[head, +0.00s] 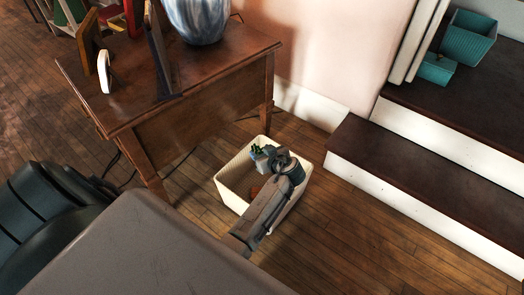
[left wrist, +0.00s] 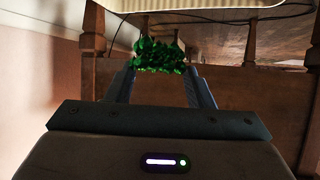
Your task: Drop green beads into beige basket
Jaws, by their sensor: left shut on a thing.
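The green beads (left wrist: 159,56) are a small dark green bunch, held between the fingertips of my left gripper (left wrist: 160,72) in the left wrist view. In the head view my left gripper (head: 262,155) is over the beige basket (head: 232,191), and a bit of the green beads (head: 256,149) shows at its tip. The gripper is shut on the beads. The basket is a light, ribbed, open box on the floor; my arm hides part of its inside. The basket's rim (left wrist: 215,8) seems to show at the top of the left wrist view. My right gripper is not in view.
A brown wooden table (head: 190,95) with a blue-white vase (head: 199,20) stands behind the basket to the left. A dark-topped step (head: 420,165) is to the right, with teal baskets (head: 468,38) higher up. Something orange-brown (head: 255,191) lies in the basket. Wooden floor in front is clear.

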